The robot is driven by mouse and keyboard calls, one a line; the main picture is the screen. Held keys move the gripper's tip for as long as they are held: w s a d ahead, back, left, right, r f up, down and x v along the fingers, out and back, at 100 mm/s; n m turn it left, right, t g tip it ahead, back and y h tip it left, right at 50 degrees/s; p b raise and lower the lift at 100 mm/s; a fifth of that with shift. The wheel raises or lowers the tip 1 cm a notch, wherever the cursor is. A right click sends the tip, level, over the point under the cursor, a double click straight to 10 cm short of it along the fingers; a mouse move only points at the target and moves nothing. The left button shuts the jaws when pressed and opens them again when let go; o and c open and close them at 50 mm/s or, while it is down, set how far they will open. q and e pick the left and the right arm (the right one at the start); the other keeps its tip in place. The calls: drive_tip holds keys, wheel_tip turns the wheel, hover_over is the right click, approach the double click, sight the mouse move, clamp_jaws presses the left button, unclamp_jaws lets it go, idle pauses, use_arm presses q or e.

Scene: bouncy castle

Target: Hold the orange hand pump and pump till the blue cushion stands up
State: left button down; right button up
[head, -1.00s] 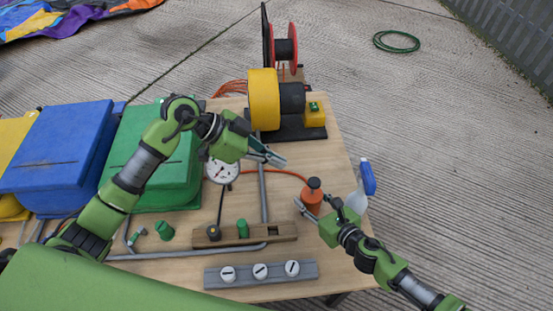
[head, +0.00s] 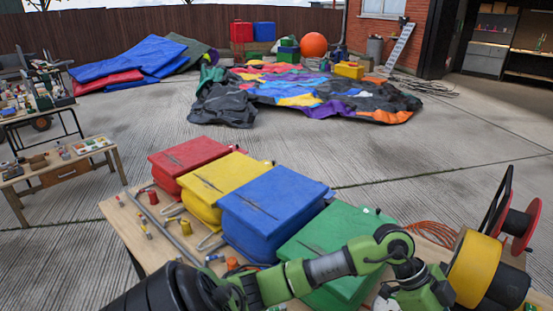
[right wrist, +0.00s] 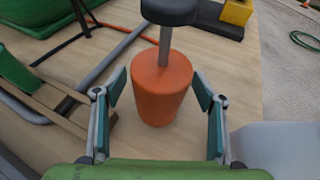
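The orange hand pump (right wrist: 161,88) stands upright on the wooden table in the right wrist view, with a grey rod and a black handle (right wrist: 168,10) on top. My right gripper (right wrist: 160,92) is open, its fingers on either side of the pump body with gaps to it. The pump and my right gripper are out of the head view. The blue cushion (head: 270,210) is a blocky shape in a row between yellow and green ones. My left gripper (head: 432,297) is at the bottom of the head view, beside the green cushion (head: 335,245); its fingers cannot be made out.
Red (head: 188,158) and yellow (head: 212,185) cushions stand farther along the table. A yellow blower (head: 474,268) and a red reel (head: 522,222) are at the right. A colourful flat sheet (head: 300,90) covers the ground beyond.

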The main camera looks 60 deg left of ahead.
drive_tip(key=v, duration=1.2)
